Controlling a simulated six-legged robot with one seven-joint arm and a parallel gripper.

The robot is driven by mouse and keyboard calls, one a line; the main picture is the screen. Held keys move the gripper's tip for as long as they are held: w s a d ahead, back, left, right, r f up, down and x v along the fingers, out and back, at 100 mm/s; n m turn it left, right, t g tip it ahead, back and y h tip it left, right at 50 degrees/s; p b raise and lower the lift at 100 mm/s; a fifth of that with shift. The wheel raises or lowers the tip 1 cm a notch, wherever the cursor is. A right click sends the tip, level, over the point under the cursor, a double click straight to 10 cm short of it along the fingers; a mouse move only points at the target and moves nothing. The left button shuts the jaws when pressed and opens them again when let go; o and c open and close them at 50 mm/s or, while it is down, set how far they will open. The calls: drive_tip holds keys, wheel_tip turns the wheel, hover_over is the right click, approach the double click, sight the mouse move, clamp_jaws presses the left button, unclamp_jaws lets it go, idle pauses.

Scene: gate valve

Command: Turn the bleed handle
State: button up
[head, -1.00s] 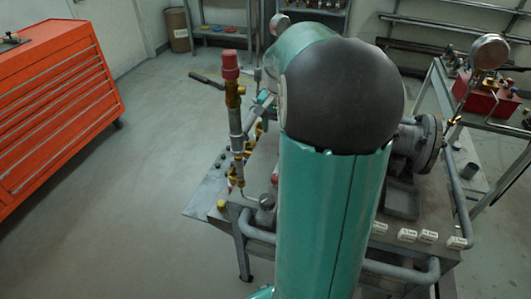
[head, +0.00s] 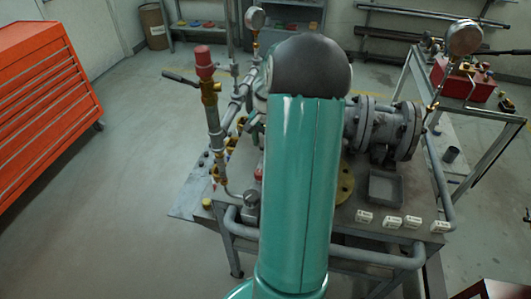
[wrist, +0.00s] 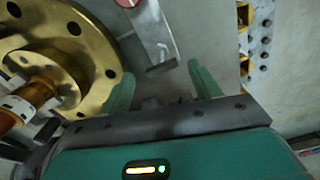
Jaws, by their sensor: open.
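In the head view a dark lever handle (head: 180,77) sticks out to the left from a brass valve body (head: 210,92) with a red cap on an upright pipe. I cannot tell for sure that this lever is the bleed handle. In the wrist view my gripper (wrist: 163,82) is open, its two teal fingers apart with nothing held between them. A grey bar (wrist: 155,35) with a red end lies ahead of the fingers. A brass flange (wrist: 95,30) is close by the left finger. My arm hides the gripper in the head view.
A pressure gauge (head: 465,37) stands at right, another (head: 255,18) behind. A red tool chest (head: 40,110) is at left, with clear floor between.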

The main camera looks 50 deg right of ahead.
wheel_tip(320, 180, down, 5)
drive_tip(key=shift+w+f, duration=0.1)
drive_tip(key=shift+f, duration=0.05)
drive_tip(key=shift+c, duration=0.2)
drive_tip(key=c, duration=0.9)
